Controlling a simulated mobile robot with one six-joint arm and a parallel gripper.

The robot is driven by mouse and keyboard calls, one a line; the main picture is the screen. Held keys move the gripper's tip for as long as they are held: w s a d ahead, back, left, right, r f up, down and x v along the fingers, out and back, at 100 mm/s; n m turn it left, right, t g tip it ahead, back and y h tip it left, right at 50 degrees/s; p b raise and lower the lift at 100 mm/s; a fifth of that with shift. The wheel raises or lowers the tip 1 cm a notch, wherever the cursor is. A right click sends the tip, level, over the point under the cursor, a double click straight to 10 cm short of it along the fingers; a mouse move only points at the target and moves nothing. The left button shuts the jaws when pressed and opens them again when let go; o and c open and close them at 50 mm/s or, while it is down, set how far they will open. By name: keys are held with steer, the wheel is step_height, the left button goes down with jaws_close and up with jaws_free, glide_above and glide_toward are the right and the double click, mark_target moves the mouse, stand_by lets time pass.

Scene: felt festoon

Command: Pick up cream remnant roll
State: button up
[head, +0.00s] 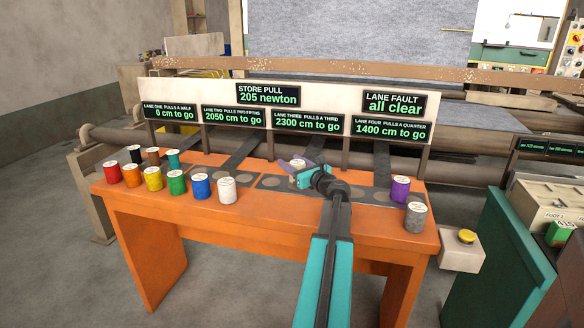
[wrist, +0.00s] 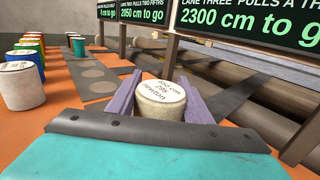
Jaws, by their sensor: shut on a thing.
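The cream remnant roll (wrist: 161,99) is a short upright cylinder with a printed label on top, partly legible as centimetres and newtons. In the wrist view it sits between the two mauve fingers of my gripper (wrist: 158,84), which are shut on it. In the head view my gripper (head: 300,163) is over the middle of the orange table, and only part of the cream roll (head: 296,176) shows beside it. The roll's lower part is hidden by my gripper in the wrist view. I cannot tell whether it touches the tabletop.
Several coloured rolls, including a white one (head: 227,190), stand at the left of the orange table (head: 130,200). A purple roll (head: 400,189) and a grey roll (head: 415,217) stand at the right. A signboard (head: 180,97) on posts runs along the back. Lane three reads 2300 cm to go.

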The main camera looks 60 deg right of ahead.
steer(key=shift+s+a+r, duration=0.1)
steer(key=shift+s+r, duration=0.1)
steer(key=shift+r, duration=0.25)
steer(key=shift+s+r, duration=0.15)
steer(key=shift+r, duration=0.3)
steer(key=s+d+r+v, duration=0.1)
steer(key=d+v, duration=0.1)
steer(key=v, duration=1.3)
steer(key=shift+r+p, duration=0.15)
steer(key=shift+p, duration=0.3)
steer(key=shift+w, duration=0.1)
